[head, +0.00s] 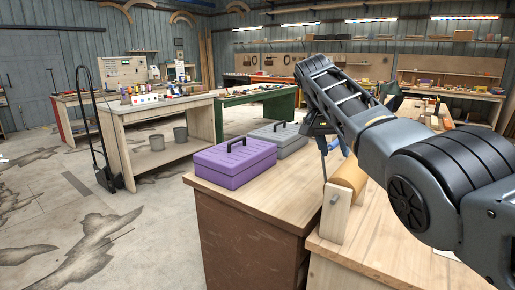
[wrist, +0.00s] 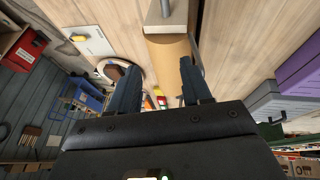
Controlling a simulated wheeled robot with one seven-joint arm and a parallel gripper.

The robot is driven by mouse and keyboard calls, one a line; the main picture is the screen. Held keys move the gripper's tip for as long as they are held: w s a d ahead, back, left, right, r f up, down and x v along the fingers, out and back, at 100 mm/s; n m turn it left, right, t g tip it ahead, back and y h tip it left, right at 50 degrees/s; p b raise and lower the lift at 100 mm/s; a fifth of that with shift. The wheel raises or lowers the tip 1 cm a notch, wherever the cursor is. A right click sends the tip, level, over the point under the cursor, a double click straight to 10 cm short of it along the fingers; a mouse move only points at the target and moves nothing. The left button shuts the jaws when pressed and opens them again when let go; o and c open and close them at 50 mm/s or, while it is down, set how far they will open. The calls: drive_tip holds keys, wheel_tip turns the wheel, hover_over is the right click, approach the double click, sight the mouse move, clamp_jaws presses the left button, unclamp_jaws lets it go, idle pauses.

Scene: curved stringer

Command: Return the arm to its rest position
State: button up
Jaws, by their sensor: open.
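My arm (head: 380,140) reaches from the lower right across the head view, over the workbench. A tan wooden cylinder on a pale end block (head: 336,210) lies close to the gripper on the bench. The cylinder (wrist: 170,50) also shows beyond the fingers in the wrist view; I cannot tell its exact distance.
A purple toolbox (head: 235,162) and a grey toolbox (head: 280,138) stand on the wooden bench (head: 270,195) left of the arm. A black hand truck (head: 100,140) stands by another workbench (head: 150,157). The floor at the left is mostly clear.

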drive_tip(key=s+a+f+n+t+y, duration=0.1)
drive_tip(key=s+a+f, duration=0.1)
drive_tip(key=f, duration=0.8)
drive_tip(key=s+a+f+n+t+y, duration=0.1)
drive_tip(key=s+a+f, duration=0.15)
drive_tip(key=f, duration=0.65)
drive_tip(key=s+a+f+n+t+y, duration=0.1)
drive_tip(key=s+f, duration=0.2)
drive_tip(key=f, duration=0.7)
drive_tip(key=s+a+f+n+t+y, duration=0.1)
drive_tip(key=s+f, duration=0.6)
drive_tip(key=s, duration=0.3)
drive_tip(key=s+f+n+t+y, duration=0.1)
drive_tip(key=s+f+t, duration=0.1)
drive_tip(key=s+f, duration=0.65)
drive_tip(key=s+d+r+t, duration=0.2)
drive_tip(key=s+r, duration=0.2)
drive_tip(key=s, duration=0.9)
drive_tip(key=s+d+r+t, duration=0.1)
drive_tip(key=s+d+r, duration=0.15)
drive_tip(key=s, duration=1.05)
drive_tip(key=s+d+r+t, duration=0.1)
drive_tip(key=s+r, duration=0.6)
drive_tip(key=r, duration=0.3)
drive_tip(key=s+d+r+n+t, duration=0.1)
drive_tip(key=s+d+r+t, duration=0.1)
drive_tip(key=s+r, duration=0.6)
wheel_tip(320, 180, up, 3)
drive_tip(key=shift+d+h, duration=0.3)
